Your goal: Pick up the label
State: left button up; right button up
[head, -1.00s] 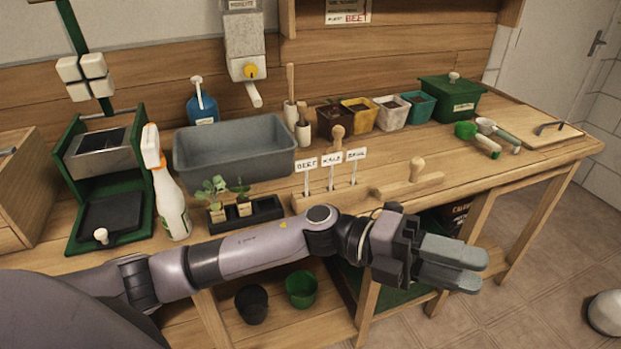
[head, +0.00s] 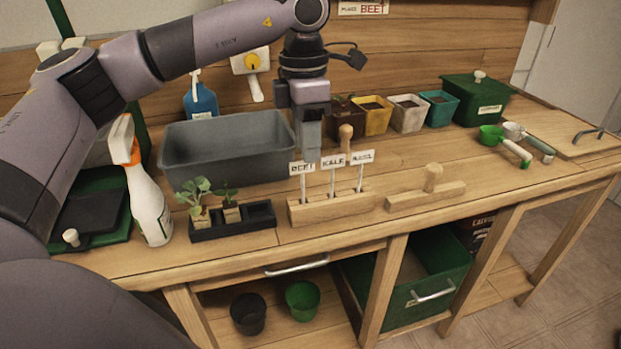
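Three white labels on thin stakes stand upright in a wooden block (head: 335,208) near the bench's front edge: the BEET label (head: 302,168), the KALE label (head: 333,162) and the third label (head: 361,158), whose word is blurred. My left gripper (head: 311,155) points down, just above and behind the BEET and KALE labels. Its fingers overlap in this view, so their gap is hidden. I cannot tell whether it touches a label. The labels still stand in the block. A sign (head: 363,8) on the back wall reads BEET. My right gripper is out of view.
A grey tub (head: 225,150) stands behind left, a black seedling tray (head: 232,225) left of the block. A spray bottle (head: 150,205) stands farther left. A wooden tamper (head: 428,193) lies right of the block. Bench space farther right is partly clear.

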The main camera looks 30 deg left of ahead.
aim_at(302, 173)
pick_arm(q)
jog(key=shift+w+a+r, duration=0.1)
jog(key=shift+a+r, duration=0.15)
jog(key=shift+a, duration=0.25)
jog(key=shift+a+f, duration=0.15)
notch_tip(302, 173, down, 7)
jog(key=shift+r, duration=0.2)
grip_shut()
